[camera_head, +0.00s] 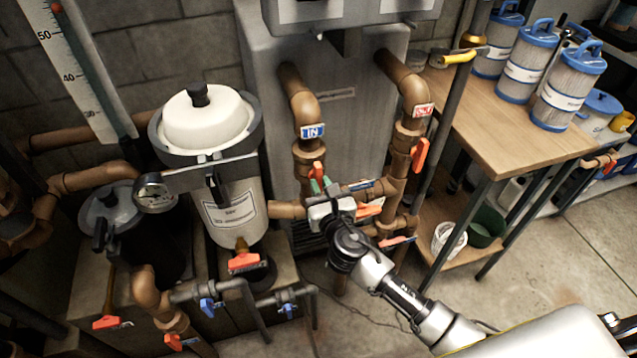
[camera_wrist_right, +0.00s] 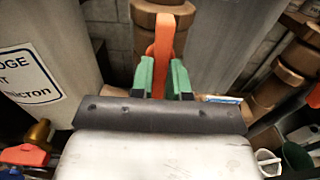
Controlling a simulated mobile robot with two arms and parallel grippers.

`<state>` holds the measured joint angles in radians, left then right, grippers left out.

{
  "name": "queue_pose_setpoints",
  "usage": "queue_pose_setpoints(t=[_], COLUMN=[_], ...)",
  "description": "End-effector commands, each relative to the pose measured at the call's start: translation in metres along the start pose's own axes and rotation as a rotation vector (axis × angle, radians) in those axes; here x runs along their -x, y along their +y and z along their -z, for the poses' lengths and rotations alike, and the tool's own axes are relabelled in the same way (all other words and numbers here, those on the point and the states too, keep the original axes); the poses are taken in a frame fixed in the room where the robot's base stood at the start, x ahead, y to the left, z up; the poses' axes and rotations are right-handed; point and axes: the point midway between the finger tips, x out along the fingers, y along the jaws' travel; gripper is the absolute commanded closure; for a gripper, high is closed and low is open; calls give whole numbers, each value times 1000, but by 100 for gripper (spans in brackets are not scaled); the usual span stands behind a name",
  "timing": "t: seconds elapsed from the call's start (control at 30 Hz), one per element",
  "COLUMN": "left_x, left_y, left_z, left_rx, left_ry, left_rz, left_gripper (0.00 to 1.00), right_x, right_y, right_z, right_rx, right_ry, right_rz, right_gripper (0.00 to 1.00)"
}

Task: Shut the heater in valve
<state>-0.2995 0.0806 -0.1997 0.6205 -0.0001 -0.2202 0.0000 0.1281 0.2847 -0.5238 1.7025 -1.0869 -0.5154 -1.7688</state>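The heater in valve has an orange lever handle (camera_head: 317,172) on the copper pipe below the blue IN label (camera_head: 313,131). The lever stands upright, in line with its vertical pipe. My right gripper (camera_head: 324,186) reaches up to it from the lower right. In the right wrist view its green fingertips (camera_wrist_right: 162,78) sit close on both sides of the orange lever (camera_wrist_right: 162,45) and appear to hold it. The lever's lower end is hidden behind the gripper body. My left gripper is not in view.
A second vertical pipe with a red label (camera_head: 423,110) and an orange lever (camera_head: 420,154) stands to the right. Other orange levers (camera_head: 370,210) sit close to my right gripper. A filter canister (camera_head: 232,210) stands left. A wooden bench (camera_head: 500,125) stands right, with open floor before it.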

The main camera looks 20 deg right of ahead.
Motion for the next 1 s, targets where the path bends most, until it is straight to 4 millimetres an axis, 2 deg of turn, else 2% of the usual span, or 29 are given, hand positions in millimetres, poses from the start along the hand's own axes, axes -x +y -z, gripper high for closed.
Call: queue_pose_setpoints(t=[0.07,0.47,0.57,0.8,1.0], left_x=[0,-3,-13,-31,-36], left_y=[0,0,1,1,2], left_z=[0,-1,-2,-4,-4], left_rx=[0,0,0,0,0], left_ry=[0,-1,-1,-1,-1], left_rz=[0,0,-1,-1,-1], left_gripper=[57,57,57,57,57], right_x=[0,0,1,1,1], right_y=[0,0,1,0,0], right_z=[0,2,4,4,1], right_rx=[-1,-45,-224,-849,-1383], right_ry=[0,0,-1,-2,-1], right_rz=[0,1,1,1,2], right_gripper=[100,100,100,100,100])
